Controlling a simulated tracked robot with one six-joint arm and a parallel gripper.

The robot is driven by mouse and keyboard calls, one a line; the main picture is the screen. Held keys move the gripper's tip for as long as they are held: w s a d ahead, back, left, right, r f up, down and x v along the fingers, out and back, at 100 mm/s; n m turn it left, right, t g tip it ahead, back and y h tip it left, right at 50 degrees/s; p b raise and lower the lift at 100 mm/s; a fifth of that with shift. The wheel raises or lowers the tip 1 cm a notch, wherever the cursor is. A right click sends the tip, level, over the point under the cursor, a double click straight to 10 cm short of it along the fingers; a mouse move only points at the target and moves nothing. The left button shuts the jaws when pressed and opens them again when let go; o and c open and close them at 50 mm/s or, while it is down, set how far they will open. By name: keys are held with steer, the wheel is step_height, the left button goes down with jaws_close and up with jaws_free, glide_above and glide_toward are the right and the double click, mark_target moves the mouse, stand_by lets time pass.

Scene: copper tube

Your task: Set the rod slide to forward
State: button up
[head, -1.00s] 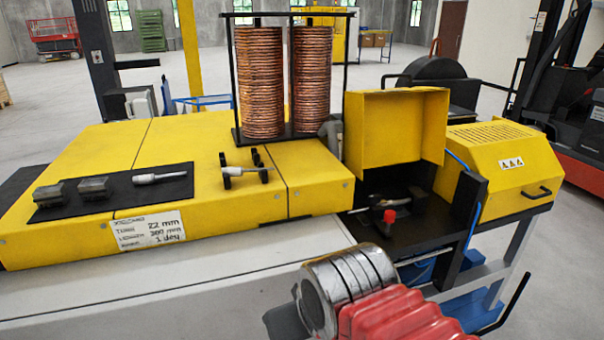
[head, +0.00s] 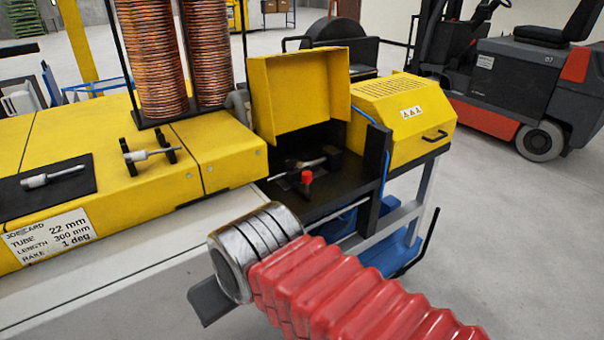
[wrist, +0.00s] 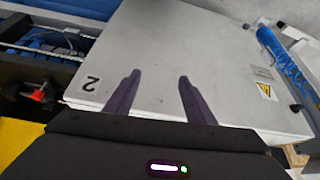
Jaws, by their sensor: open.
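A red knob (head: 307,177) stands on a dark fitting in the black bay under the raised yellow cover. It also shows in the wrist view (wrist: 38,95) at the far left. I cannot tell for sure which part is the rod slide; a thin metal rod (head: 345,212) runs along the bay's front side. My gripper (wrist: 160,78) is open and empty, its two dark fingers over a white panel marked 2. The red knob is well to the left of the fingers, and nothing touches them. In the head view my arm's end hides part of the machine front.
The raised yellow cover (head: 300,95) stands behind the bay, and a vented yellow housing (head: 403,108) is to its right. Copper coils (head: 150,60) stand at the left. A black bent handle (head: 425,245) sticks out at the right. The floor right of it is clear; a forklift (head: 520,75) stands beyond.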

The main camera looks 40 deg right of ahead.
steer(key=shift+d, duration=0.35)
steer(key=c, duration=0.3)
steer(key=d+f+m+g, duration=0.1)
steer(key=d+f, duration=0.1)
steer(key=d+f+m+g, duration=0.1)
steer(key=d+f, duration=0.1)
steer(key=d, duration=0.1)
steer(key=d+f+m+g+h, duration=0.1)
steer(key=d+f, duration=0.2)
jaws_close()
steer(key=w+d+f+n+t+h, duration=0.1)
steer(key=w+d+f+n, duration=0.1)
steer(key=d+f, duration=0.65)
steer(key=w+d+f+n+t+h, duration=0.2)
steer(key=d+f, duration=0.3)
steer(key=d, duration=0.6)
steer(key=w+d+f+n+t+h, duration=0.1)
steer(key=d+f+n, duration=0.2)
steer(key=d+f, duration=0.55)
steer(key=w+a+r+n+t+y, duration=0.1)
steer(key=w+r+n+t, duration=0.4)
steer(key=r+n, duration=0.1)
steer(key=w+a+r+n+t+y, duration=0.1)
steer(key=w+r+n+t, duration=0.3)
steer(key=r, duration=0.5)
steer(key=shift+w+n+t, duration=0.4)
steer(key=shift+n+t, duration=0.7)
